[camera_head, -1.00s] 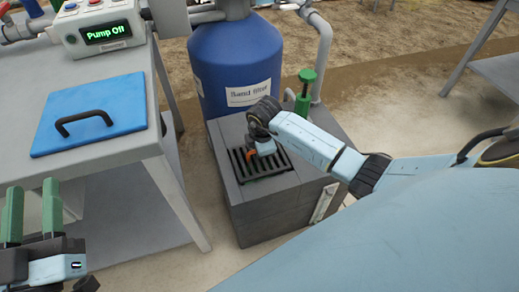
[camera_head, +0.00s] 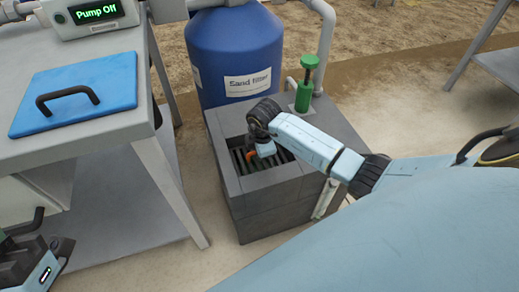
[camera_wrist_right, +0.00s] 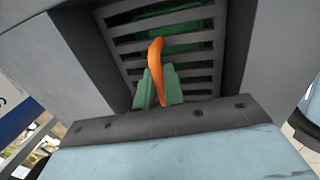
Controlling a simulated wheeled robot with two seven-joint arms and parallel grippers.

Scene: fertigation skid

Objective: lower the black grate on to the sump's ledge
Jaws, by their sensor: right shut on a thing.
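The black grate (camera_head: 282,157) is inside the opening of the grey sump (camera_head: 275,187), its slats below the rim. My right gripper (camera_wrist_right: 158,88) is shut on the grate's orange handle (camera_wrist_right: 156,58), which also shows in the head view (camera_head: 251,154). In the right wrist view the grate's slats (camera_wrist_right: 190,71) lie between the sump's grey walls. I cannot tell whether the grate touches the ledge; the arm and gripper hide part of it. My left gripper (camera_head: 22,264) is at the lower left edge, its fingers not clearly visible.
A blue sand filter (camera_head: 236,52) stands behind the sump. A green valve (camera_head: 306,90) rises from the sump's back right. On the left is a grey table (camera_head: 95,130) with a blue lid (camera_head: 75,92) and a pump box reading "Pump Off" (camera_head: 95,14).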

